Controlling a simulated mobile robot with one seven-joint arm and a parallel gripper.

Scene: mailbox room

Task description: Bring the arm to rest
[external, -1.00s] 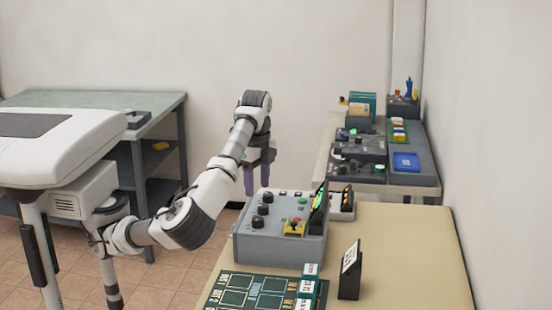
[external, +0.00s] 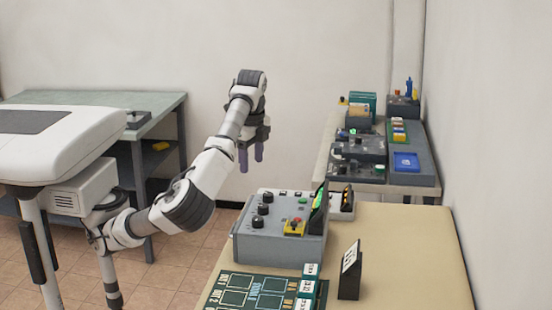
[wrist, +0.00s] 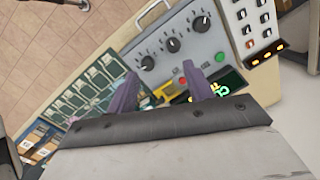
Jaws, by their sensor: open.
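My gripper (external: 251,158) hangs from my raised arm in the external view, above and behind the grey control box (external: 280,243). Its two purple fingers point down, are apart, and hold nothing. In the wrist view my gripper (wrist: 167,92) shows its fingers spread, with the grey control box (wrist: 205,45) beyond them. The box has black knobs, a red button on a yellow plate and a lit green display. The gripper touches nothing that I can see.
The beige table (external: 415,250) holds the box, a green board (external: 255,290) and a black sign stand (external: 350,272). A second table (external: 325,160) with devices stands behind. A grey-green workbench (external: 165,105) is at the left. Air around the gripper is clear.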

